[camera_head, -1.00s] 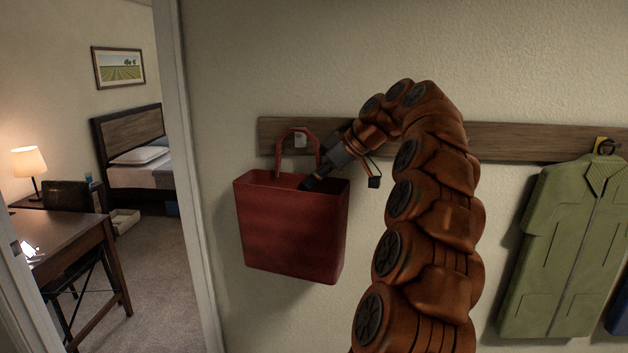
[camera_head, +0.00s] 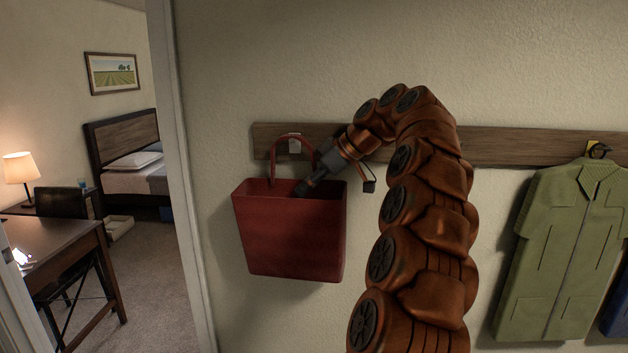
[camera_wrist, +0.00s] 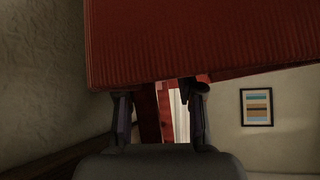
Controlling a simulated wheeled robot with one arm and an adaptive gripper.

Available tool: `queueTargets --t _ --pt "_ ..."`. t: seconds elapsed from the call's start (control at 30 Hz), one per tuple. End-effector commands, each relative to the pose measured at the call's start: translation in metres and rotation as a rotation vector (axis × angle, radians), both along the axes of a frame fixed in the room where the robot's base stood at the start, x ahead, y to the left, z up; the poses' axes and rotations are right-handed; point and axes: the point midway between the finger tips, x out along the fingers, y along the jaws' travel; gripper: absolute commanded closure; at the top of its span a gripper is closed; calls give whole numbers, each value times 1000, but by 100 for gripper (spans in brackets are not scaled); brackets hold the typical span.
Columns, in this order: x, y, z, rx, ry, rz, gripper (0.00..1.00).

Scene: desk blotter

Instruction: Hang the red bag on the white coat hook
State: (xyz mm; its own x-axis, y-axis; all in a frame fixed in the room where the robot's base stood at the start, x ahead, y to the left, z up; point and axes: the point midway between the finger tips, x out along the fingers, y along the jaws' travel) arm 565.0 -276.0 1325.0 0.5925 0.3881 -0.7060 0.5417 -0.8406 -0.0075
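The red bag (camera_head: 290,235) is against the wall below a wooden rail, nearly upright, its handle (camera_head: 273,152) standing up in a loop. The white coat hook (camera_head: 294,145) shows on the rail within the handle's loop; I cannot tell whether the handle rests on it. My gripper (camera_head: 301,190) comes from the right, its tips at the bag's mouth below the hook. In the wrist view the fingers (camera_wrist: 160,118) are spread, with a red strip (camera_wrist: 164,112) between them and visible gaps. The bag (camera_wrist: 200,40) fills the top of that view.
The wooden rail (camera_head: 500,146) runs right along the wall. A green jacket (camera_head: 560,250) hangs from a hook at the right. A doorway at the left opens to a room with a desk (camera_head: 65,235) and bed (camera_head: 140,182). A striped picture (camera_wrist: 256,107) shows in the wrist view.

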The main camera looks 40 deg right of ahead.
Motion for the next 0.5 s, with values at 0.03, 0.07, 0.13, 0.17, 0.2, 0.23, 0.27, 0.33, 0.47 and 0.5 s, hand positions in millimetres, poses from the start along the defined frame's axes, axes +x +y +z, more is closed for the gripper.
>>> queueTargets --t 0.03,0.07,0.13,0.17,0.2,0.23,0.27,0.33,0.47,0.5 --pt "-1 -1 1 0 -1 -1 63" --pt "-1 -1 2 0 -1 -1 63" --pt "-4 -4 6 -1 -3 -1 63" --pt "-5 -5 8 -2 -4 -2 63" --pt "-7 -6 11 -3 -5 -2 63" --pt "-9 -8 13 -3 -6 -3 63" --pt "-11 -9 15 -2 -4 -2 63" --pt "-15 -11 18 -1 -1 -1 63" --pt "-20 -16 26 -1 -2 -4 63" --pt "-22 -17 28 -1 0 -2 63"
